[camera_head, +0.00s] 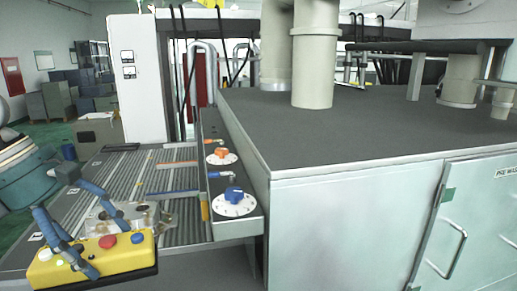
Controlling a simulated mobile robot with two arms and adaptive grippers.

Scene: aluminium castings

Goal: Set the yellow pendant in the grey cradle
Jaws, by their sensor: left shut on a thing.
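The yellow pendant (120,258) is at the lower left of the head view, a long yellow box with a red button, a blue button and small pale buttons on top. My left gripper (105,246) comes in from the left, its blue fingers shut on the pendant, one over the near side and one at the far side. The pendant lies roughly level, close to the near edge of a slatted bed. I cannot make out the grey cradle with certainty. My right gripper is not in view.
A shiny metal piece (160,214) lies on the slatted bed (150,163) just behind the pendant. A grey panel (238,227) with an orange and a blue knob on white dials stands to the right. A large dark-topped cabinet (350,135) fills the right side.

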